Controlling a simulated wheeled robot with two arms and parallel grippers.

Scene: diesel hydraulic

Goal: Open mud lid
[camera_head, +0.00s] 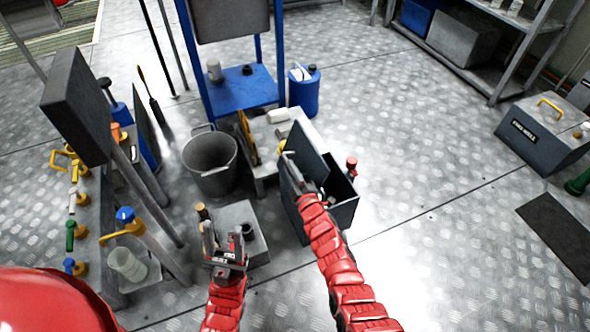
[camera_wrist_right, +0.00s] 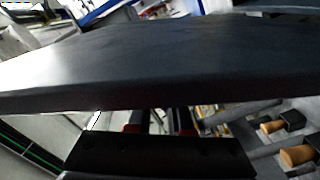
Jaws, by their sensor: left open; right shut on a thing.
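A dark grey box (camera_head: 331,217) stands on the floor at centre right, and its lid (camera_head: 306,155) is raised and tilted up, with part of the dark inside showing. My right gripper (camera_head: 296,172) is shut on the lid at its left side, though my arm partly hides the grip. In the right wrist view the lid (camera_wrist_right: 160,65) appears as a wide dark panel crossing close in front of the camera. My left gripper (camera_head: 222,245) is open, in front of a low grey block left of the box, and looks empty.
A grey bucket (camera_head: 210,163) stands left of the box. A rack with coloured valve handles (camera_head: 75,232) is at the left. A blue-framed stand (camera_head: 240,90) and a blue canister (camera_head: 304,90) are behind. Another dark box (camera_head: 541,135) is at the right, with clear floor between.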

